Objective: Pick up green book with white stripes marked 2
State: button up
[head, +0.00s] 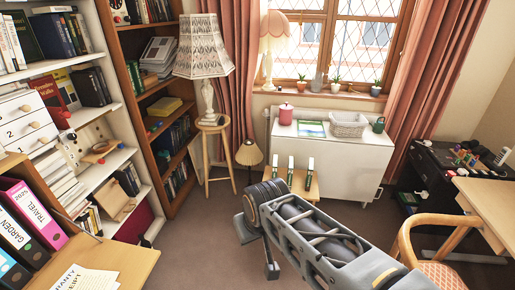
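Three slim dark green upright items with white marks, which look like book spines, stand on a small wooden stool or table (300,187) in the middle: a left one (275,166), a middle one (291,168) and a right one (310,170). Any numbers on them are too small to read, so I cannot tell which is marked 2. My gripper (258,248) is in front of them and lower left in the picture, over the floor. Its two fingers look apart with nothing between them. My arm hides the lower part of the wooden stand.
A white cabinet (335,158) stands behind under the window. A tall lamp on a round stool (213,125) is to the left, beside bookshelves (127,158). A chair (440,222) and desk (488,205) are right. A desk with binders (130,265) is lower left. Brown floor (200,240) lies clear between.

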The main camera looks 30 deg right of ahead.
aim_at(289, 179)
jog(key=i, duration=2.95)
jog(key=z, duration=2.6)
